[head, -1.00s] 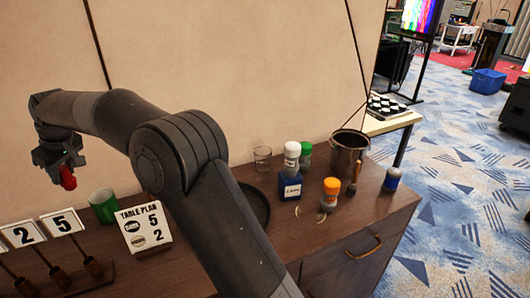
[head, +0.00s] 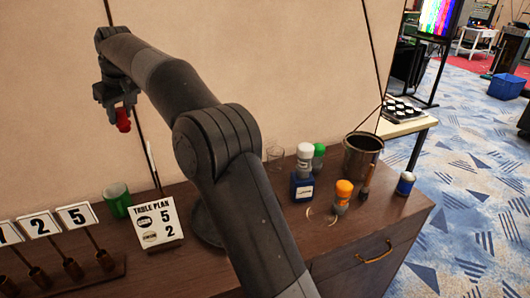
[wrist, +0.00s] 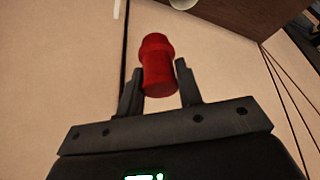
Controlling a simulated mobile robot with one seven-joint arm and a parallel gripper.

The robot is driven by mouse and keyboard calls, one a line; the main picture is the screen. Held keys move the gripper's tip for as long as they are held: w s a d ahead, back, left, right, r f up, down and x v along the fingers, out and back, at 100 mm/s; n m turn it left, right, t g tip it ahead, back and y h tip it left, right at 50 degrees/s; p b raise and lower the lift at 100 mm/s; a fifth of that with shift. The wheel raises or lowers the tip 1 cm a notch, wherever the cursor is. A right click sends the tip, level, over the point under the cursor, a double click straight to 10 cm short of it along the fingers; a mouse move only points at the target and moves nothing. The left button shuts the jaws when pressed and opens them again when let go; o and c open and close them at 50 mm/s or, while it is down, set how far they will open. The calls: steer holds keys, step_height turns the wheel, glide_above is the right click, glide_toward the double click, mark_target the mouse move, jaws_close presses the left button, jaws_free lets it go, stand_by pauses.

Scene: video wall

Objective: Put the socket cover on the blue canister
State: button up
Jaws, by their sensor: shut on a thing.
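My gripper (head: 122,108) is shut on a red, stepped cylindrical piece, which I take to be the socket cover (head: 123,120). In the wrist view the red piece (wrist: 157,65) sits between the two fingers (wrist: 160,90) and sticks out past their tips. It is held in the air before the beige wall, above the left part of the cabinet. A small blue canister with a pale top (head: 405,184) stands upright near the cabinet's right end, far from my gripper. A blue square-bodied container with a label (head: 302,188) stands mid-cabinet, a white-topped jar at it.
The wooden cabinet top (head: 335,235) also holds an orange-topped jar (head: 342,195), a green-topped jar (head: 319,156), a metal bucket (head: 361,158), a brush (head: 367,180) and a clear glass (head: 275,158). At left are a green cup (head: 117,200), a table-plan sign (head: 156,222) and number cards (head: 76,217).

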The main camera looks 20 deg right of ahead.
steer(key=w+d+m+h, duration=0.25)
steer(key=d+m, duration=0.25)
steer(key=d, duration=2.3)
steer(key=s+d+m+h, duration=0.1)
steer(key=s+d+m, duration=0.2)
steer(key=d, duration=1)
steer(key=s+d+m+h, duration=0.1)
steer(key=s+d+m, duration=0.25)
steer(key=d, duration=1.05)
steer(key=s+d+m+h, duration=0.1)
steer(key=s+d+m, duration=0.4)
steer(key=s+d, duration=1.4)
steer(key=s+d+m+g+h, duration=0.15)
steer(key=s+d+m, duration=0.25)
steer(key=s+d, duration=1.2)
glide_above(409, 175)
step_height(409, 175, down, 18)
steer(key=shift+a+f, duration=0.1)
steer(key=shift+f, duration=1.65)
steer(key=shift+f, duration=0.15)
